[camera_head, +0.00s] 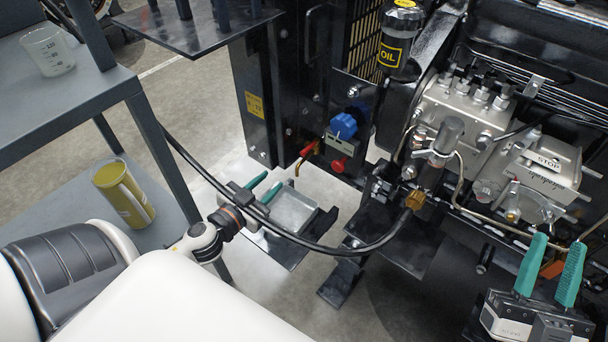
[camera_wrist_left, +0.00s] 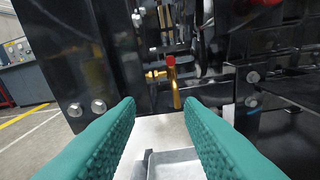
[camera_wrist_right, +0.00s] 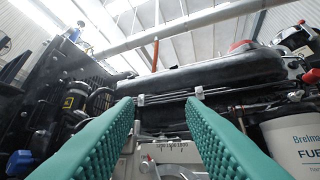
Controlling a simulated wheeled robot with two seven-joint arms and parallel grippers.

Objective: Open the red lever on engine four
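A small red lever (camera_head: 307,149) with a brass valve sits low on the black engine frame in the head view. In the left wrist view the red part (camera_wrist_left: 171,60) shows end-on above a brass stem, straight ahead of the fingers. My left gripper (camera_head: 266,187) is open and empty, short of the lever and below-left of it in the head view. Its teal fingers (camera_wrist_left: 159,102) are apart in the left wrist view. My right gripper (camera_head: 558,244) is open and empty at the lower right, near the engine. No engine number is readable.
A blue knob (camera_head: 343,126) and a red knob (camera_head: 339,164) are right of the lever. A grey metal tray (camera_head: 292,211) lies below it. A black hose crosses over my left arm. A grey shelf (camera_head: 75,95) with a beaker (camera_head: 48,51) stands at left.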

